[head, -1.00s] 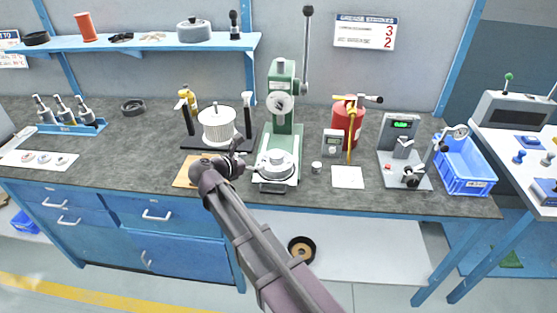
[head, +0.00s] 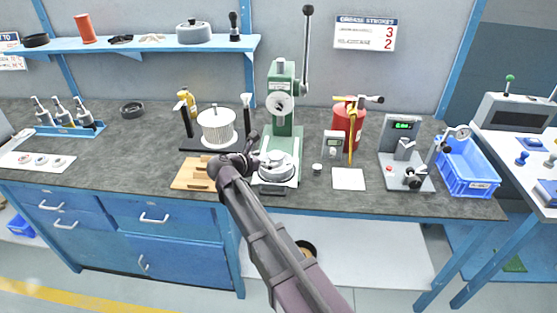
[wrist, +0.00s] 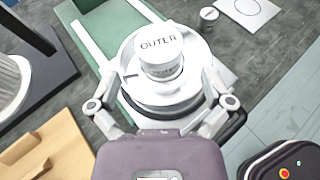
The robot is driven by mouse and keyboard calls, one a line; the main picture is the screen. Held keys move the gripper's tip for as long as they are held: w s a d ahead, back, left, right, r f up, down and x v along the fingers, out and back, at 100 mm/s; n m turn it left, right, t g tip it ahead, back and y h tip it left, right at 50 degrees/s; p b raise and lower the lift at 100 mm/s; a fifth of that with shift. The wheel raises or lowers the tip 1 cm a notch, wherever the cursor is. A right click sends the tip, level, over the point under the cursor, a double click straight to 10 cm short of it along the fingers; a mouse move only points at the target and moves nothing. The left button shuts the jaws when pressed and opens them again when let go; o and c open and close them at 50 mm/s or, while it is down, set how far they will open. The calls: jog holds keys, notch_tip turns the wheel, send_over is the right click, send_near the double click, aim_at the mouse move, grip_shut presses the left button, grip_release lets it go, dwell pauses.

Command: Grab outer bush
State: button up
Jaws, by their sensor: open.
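The outer bush (wrist: 161,58) is a pale grey cylinder with OUTER written on its top. It stands upright on a wider round metal piece (wrist: 165,103) on the bed of the green press (wrist: 88,35). In the head view the press (head: 283,110) stands mid-bench, with the round piece (head: 277,166) on its bed. My gripper (wrist: 160,85) is open in the wrist view, one finger on each side of the round piece and bush. Whether the fingers touch either is unclear. In the head view my gripper (head: 242,163) is just left of the press bed, its fingers hard to make out.
A wooden tray (head: 188,178) lies left of my gripper, and a white finned rotor (head: 216,127) stands on a dark stand behind it. The press lever (head: 306,45) rises above. A small cup (head: 317,169) and white card (head: 348,179) are to the right.

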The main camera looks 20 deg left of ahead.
aim_at(275, 156)
jog(key=shift+b+x, duration=0.65)
jog(key=shift+x, duration=1.7)
jog(key=shift+a+r, duration=0.1)
jog(key=shift+r, duration=0.05)
jog(key=c, duration=1.3)
jog(key=shift+r, duration=0.2)
notch_tip(275, 156, up, 2)
jog(key=p, duration=0.2)
jog(key=shift+r+p, duration=0.15)
jog(key=shift+p, duration=0.25)
jog(key=shift+s+d+r+p, duration=0.4)
jog(key=shift+s+d, duration=0.25)
jog(key=shift+s, duration=1.95)
jog(key=shift+s+d+r+p, duration=0.35)
jog(key=shift+s+d, duration=0.25)
jog(key=shift+s, duration=1.95)
jog(key=shift+s+d+r+p, duration=0.4)
jog(key=shift+s+d, duration=0.25)
jog(key=shift+s, duration=1.95)
